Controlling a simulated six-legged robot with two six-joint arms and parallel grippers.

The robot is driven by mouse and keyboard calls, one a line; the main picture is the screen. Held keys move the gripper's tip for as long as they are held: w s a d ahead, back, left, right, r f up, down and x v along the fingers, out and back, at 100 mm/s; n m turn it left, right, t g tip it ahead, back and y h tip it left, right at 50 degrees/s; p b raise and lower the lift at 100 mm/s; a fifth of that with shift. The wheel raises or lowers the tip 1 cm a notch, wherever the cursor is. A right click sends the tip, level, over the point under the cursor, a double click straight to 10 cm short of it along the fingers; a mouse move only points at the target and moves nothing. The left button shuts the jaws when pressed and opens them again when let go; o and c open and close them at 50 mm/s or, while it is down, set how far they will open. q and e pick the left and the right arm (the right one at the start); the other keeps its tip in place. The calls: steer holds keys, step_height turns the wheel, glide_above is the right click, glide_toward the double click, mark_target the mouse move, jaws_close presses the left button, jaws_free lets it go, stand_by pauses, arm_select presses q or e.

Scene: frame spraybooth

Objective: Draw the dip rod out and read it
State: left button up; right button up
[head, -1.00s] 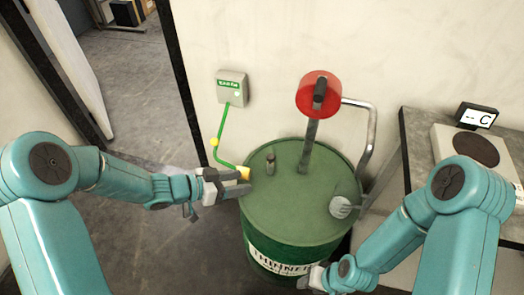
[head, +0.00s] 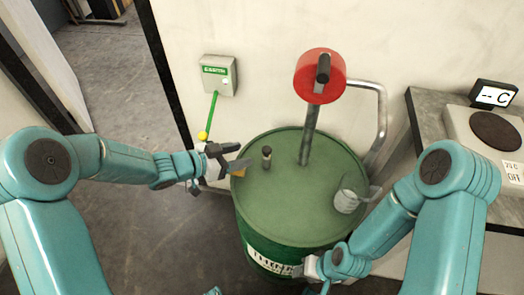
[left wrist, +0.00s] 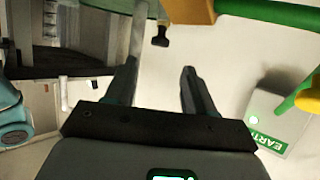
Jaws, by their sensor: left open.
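A short dark-topped rod end (head: 267,157), which looks like the dip rod, stands upright in the lid of the green drum (head: 300,215). Its lower part is hidden inside the drum. My left gripper (head: 236,157) is open and empty, just left of the rod end and apart from it, near the drum's left rim. In the left wrist view both fingers (left wrist: 158,82) are spread with nothing held between them. My right gripper (head: 310,268) is low by the drum's front; its fingers are too unclear to judge.
A green cable with a yellow ball (head: 203,136) runs from the earth box (head: 218,75) toward an orange clamp (head: 239,173) at the rim. A pump post with a red disc (head: 319,76), a grey metal jug (head: 347,200) and a bench with a scale (head: 490,135) stand rightward.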

mark_target(268, 148)
arm_select(q)
steer(key=b+x, duration=0.1)
steer(key=x, duration=0.6)
steer(key=shift+d+f, duration=0.1)
steer(key=shift+w+d, duration=0.3)
steer(key=shift+d, duration=0.2)
steer(key=shift+w+d+f, duration=0.1)
steer(key=shift+w+f, duration=0.1)
jaws_close()
steer(key=shift+r, duration=0.15)
